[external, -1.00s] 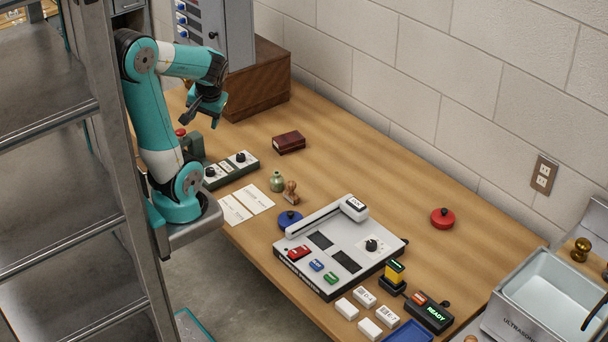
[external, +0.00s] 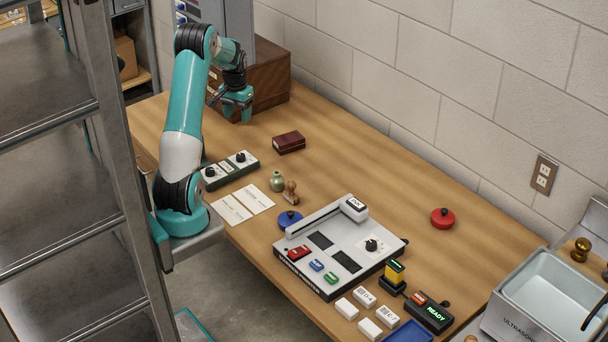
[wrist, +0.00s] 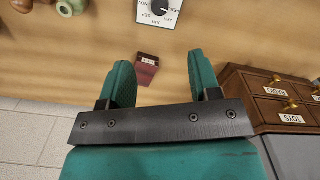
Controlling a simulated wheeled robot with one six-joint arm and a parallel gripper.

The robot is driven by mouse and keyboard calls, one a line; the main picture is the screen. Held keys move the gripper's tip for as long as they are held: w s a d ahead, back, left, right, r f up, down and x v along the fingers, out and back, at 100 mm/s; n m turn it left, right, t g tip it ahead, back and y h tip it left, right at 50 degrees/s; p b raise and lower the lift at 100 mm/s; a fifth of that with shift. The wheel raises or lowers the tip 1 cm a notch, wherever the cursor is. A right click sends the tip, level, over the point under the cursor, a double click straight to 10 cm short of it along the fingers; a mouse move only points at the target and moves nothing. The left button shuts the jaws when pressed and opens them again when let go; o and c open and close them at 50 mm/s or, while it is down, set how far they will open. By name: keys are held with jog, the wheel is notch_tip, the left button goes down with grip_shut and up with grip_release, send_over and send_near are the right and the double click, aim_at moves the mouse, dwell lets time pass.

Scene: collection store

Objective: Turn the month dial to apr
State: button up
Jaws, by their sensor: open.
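The dial box (external: 224,172) is a dark unit with two black knobs on white faces, left of centre on the table. The knob nearer the red box (external: 241,157) has month letters round it in the wrist view (wrist: 159,8), where it is cut by the top edge; its setting is too small to read. My gripper (external: 238,112) is above the table behind the dial box, apart from it. In the wrist view my gripper (wrist: 160,70) is open with nothing between its teal fingers.
A dark red box (external: 289,142) lies right of the dial box. A wooden drawer cabinet (external: 265,85) stands close behind my gripper. A green bottle (external: 277,182), a wooden stamp (external: 291,193) and paper cards (external: 243,204) lie in front.

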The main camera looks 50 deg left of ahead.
aim_at(243, 156)
notch_tip(243, 156, down, 15)
jog(key=shift+f, duration=0.15)
jog(key=c, duration=0.9)
jog(key=m, duration=0.3)
jog(key=shift+p, duration=0.4)
jog(key=shift+m+p, duration=0.35)
jog(key=shift+m, duration=2.15)
